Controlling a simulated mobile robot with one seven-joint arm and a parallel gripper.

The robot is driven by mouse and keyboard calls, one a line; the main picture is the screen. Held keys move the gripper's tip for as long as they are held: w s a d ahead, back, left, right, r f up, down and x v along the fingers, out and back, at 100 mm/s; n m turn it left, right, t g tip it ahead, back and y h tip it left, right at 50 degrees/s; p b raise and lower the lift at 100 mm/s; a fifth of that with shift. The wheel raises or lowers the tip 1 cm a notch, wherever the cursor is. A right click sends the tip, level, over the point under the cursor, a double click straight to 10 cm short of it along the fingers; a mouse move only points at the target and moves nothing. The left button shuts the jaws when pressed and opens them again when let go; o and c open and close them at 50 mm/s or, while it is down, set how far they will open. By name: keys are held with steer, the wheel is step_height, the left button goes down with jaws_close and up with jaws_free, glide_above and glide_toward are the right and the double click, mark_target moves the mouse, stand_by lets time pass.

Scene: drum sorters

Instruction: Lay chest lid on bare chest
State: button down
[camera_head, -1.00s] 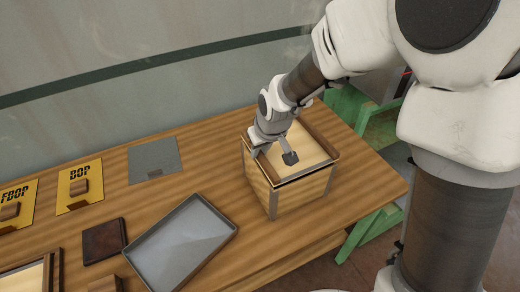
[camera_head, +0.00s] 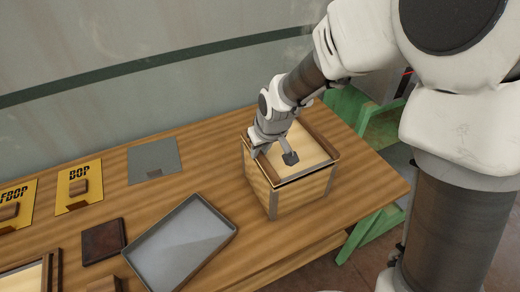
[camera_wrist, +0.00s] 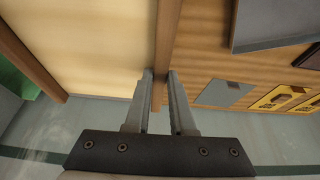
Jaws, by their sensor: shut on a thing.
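The chest (camera_head: 288,198) is a pale wooden box with grey corner strips, upright near the table's right end. The lid, a cream panel with a brown raised rim (camera_head: 318,140), lies over the chest's top. A thin dark line shows between lid and chest along the front, so I cannot tell whether it sits fully flush. My gripper (camera_head: 257,151) is at the lid's left side. In the wrist view my gripper (camera_wrist: 160,76) is shut on the lid's brown rim (camera_wrist: 167,35), one finger on each side. The chest's inside is hidden.
A grey tray (camera_head: 180,243) lies left of the chest on the wooden table. Further left are a dark brown square block (camera_head: 103,240), yellow labelled plates (camera_head: 78,187) and a grey plate (camera_head: 153,158). A wall stands behind; a green frame (camera_head: 370,235) is at right.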

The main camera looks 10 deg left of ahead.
steer(key=shift+f+b, duration=0.75)
steer(key=shift+f, duration=0.1)
steer(key=c, duration=0.7)
jaws_free()
steer(key=p+v, duration=0.2)
steer(key=v, duration=1.5)
steer(key=shift+r, duration=0.3)
steer(key=s+d+r+m, duration=0.1)
steer(key=s+d+m, duration=0.1)
steer(key=s+d, duration=0.2)
steer(key=s+d+r+m+t+h, duration=0.1)
steer(key=s+d+m, duration=0.1)
steer(key=s+d, duration=0.3)
steer(key=s+d+r+m+h, duration=0.1)
steer(key=s+d+m, duration=0.2)
steer(key=d, duration=0.5)
steer(key=shift+s+d+r+t, duration=0.15)
steer(key=shift+s+d, duration=0.05)
steer(key=shift+s, duration=0.2)
steer(key=shift+s+d+r+t, duration=0.15)
steer(key=shift+s+d, duration=0.05)
steer(key=shift+s, duration=0.2)
